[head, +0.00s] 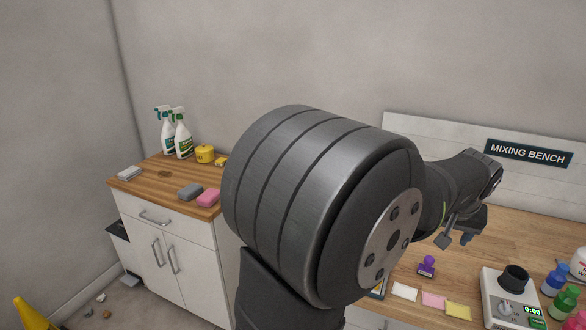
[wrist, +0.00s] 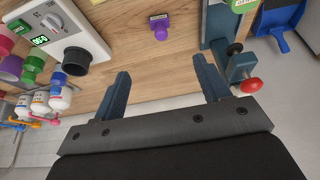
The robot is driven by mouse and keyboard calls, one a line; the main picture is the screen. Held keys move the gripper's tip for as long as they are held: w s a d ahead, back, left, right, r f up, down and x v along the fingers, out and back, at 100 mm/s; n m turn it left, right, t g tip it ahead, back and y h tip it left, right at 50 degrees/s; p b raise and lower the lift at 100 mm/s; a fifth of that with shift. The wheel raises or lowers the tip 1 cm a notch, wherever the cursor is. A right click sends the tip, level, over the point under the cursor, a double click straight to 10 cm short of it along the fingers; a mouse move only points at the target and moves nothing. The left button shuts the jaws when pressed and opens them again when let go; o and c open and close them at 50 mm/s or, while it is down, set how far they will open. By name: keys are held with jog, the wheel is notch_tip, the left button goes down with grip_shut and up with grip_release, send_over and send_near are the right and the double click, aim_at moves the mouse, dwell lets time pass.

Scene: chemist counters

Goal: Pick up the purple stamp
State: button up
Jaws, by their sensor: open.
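The purple stamp (head: 427,266) stands on the wooden mixing bench, behind a row of small coloured notes in the head view. In the wrist view the purple stamp (wrist: 160,27) shows near the top edge, beyond my fingertips. My gripper (head: 456,238) is above the bench, a little right of the stamp in the head view. In the wrist view my gripper (wrist: 163,80) is open, with nothing between its two fingers. The stamp is apart from both fingers.
White, pink and yellow notes (head: 432,300) lie at the front. In the wrist view a clamp with a red knob (wrist: 250,86) is near the right finger. Bare bench surrounds the stamp.

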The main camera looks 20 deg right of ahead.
jog(key=shift+w, duration=0.1)
jog(key=m+g+y, duration=0.1)
jog(key=m+g, duration=0.2)
jog(key=m, duration=0.7)
send_near(430, 258)
jog(key=f, duration=0.4)
jog(key=d+f, duration=0.1)
jog(key=f, duration=0.2)
jog(key=shift+w, duration=0.1)
jog(key=shift+d+f, duration=0.2)
jog(key=shift+f, duration=0.7)
jog(key=shift+d+f, duration=0.25)
jog(key=shift+f, duration=0.6)
jog(key=shift+d+f, duration=0.2)
jog(key=shift+f, duration=0.7)
jog(key=c, duration=1.5)
